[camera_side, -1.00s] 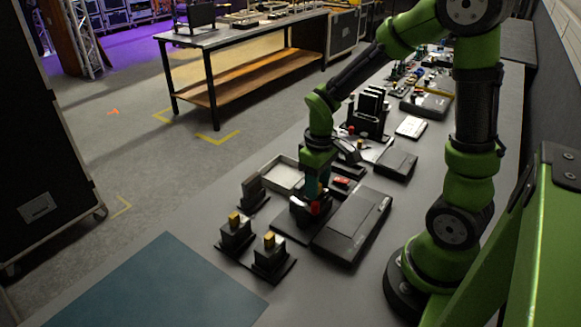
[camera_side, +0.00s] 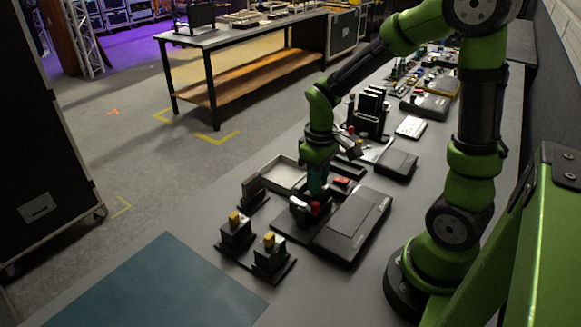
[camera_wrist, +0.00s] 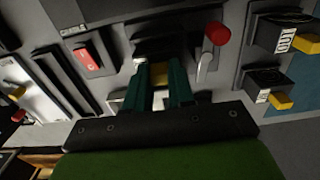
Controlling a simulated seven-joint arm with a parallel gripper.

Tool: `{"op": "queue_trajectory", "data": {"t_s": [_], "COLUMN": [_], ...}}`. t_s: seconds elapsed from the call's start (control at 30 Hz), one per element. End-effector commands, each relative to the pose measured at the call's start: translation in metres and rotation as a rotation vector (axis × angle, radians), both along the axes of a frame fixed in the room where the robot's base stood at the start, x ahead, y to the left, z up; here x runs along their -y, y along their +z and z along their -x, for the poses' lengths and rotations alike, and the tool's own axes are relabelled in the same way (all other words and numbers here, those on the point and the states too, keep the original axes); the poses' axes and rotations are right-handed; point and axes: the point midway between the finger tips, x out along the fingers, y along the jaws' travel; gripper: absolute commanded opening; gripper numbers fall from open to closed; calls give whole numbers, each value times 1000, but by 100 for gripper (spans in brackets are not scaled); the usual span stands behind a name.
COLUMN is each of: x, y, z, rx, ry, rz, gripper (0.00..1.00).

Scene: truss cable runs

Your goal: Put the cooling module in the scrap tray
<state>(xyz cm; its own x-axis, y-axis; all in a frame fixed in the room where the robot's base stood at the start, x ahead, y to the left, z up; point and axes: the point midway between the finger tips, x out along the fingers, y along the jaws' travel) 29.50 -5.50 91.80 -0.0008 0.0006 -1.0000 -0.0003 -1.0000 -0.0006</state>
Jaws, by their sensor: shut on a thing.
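My gripper (camera_side: 316,192) points down over a black dock unit beside a red knob (camera_side: 315,207). In the wrist view its two teal fingers (camera_wrist: 161,88) are shut on the yellow tab (camera_wrist: 161,74) of a dark block, the cooling module (camera_wrist: 154,48). The fingers and the steep view hide most of this module, and I cannot tell whether it is clear of the dock. The scrap tray appears to be the open, pale-floored tray (camera_side: 283,174) just left of and behind my gripper; it looks empty.
Two similar black modules with yellow tabs (camera_side: 236,228) (camera_side: 270,254) stand on a base at the front left. A dark upright block (camera_side: 253,191) stands near the tray. A flat black case (camera_side: 352,226) lies right of the dock. A red switch (camera_side: 341,181) sits behind.

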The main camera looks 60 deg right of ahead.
Motion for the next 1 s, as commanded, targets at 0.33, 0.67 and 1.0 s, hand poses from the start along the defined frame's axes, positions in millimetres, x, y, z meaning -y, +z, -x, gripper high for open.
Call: {"op": "queue_trajectory", "data": {"t_s": [0.33,0.67,1.0], "x": [0,0,0], "y": [19,34,46], "z": [-1,-1,-1], "rx": [4,3,4], "ry": [1,0,1], "rz": [1,2,1], "gripper": [0,0,0]}}
